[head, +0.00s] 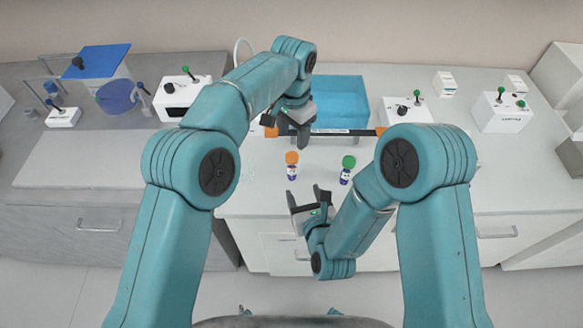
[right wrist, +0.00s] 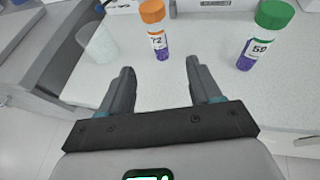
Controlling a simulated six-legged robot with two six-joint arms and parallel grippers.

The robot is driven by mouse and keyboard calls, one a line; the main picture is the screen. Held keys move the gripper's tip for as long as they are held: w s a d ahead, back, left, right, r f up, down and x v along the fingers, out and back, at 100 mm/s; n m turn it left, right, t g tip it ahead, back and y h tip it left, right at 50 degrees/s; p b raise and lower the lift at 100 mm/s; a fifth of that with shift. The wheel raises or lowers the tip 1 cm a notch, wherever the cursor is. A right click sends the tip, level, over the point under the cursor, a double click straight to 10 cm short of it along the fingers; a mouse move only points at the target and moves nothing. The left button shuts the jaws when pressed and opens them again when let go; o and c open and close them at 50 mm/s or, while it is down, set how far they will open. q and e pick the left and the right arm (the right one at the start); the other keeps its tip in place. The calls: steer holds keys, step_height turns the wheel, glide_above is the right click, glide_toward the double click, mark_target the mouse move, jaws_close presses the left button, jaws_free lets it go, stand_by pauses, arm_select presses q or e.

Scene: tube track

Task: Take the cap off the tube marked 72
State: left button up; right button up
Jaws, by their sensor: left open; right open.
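The tube marked 72 (right wrist: 157,42) stands upright on the pale counter with its orange cap (right wrist: 152,11) on. In the head view this orange-capped tube (head: 292,172) is left of a green-capped tube (head: 345,176), marked 59 in the right wrist view (right wrist: 250,50). My right gripper (head: 306,195) is open and empty on the near side of the tubes. In the right wrist view its fingers (right wrist: 160,68) point toward tube 72, apart from it. My left gripper (head: 286,130) is open, above the counter behind tube 72; its fingers are partly hard to make out.
A dark bar with orange ends (head: 345,132) lies behind the tubes, before a blue bin (head: 340,97). A clear cup (right wrist: 99,44) stands left of tube 72. White boxes with green-knobbed levers (head: 502,110) stand further right and left. The right-hand counter is mostly clear.

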mark_target(293, 173)
arm_select(q)
steer(key=shift+w+a+f, duration=0.2)
arm_select(e)
steer(key=x, duration=1.3)
steer(key=shift+a+f, duration=0.1)
steer(key=shift+a, duration=0.1)
arm_select(q)
steer(key=shift+s+d+r, duration=0.15)
steer(key=shift+s, duration=0.05)
arm_select(e)
steer(key=shift+s, duration=0.15)
arm_select(q)
steer(key=shift+w, duration=0.1)
arm_select(e)
jaws_close()
arm_select(q)
steer(key=m, duration=0.3)
steer(key=shift+m, duration=0.3)
steer(key=m, duration=0.9)
steer(key=shift+m, duration=0.3)
steer(key=m, duration=0.4)
steer(key=shift+f+m, duration=0.2)
steer(key=shift+m, duration=0.1)
steer(key=shift+f, duration=0.4)
step_height(293, 173, down, 7)
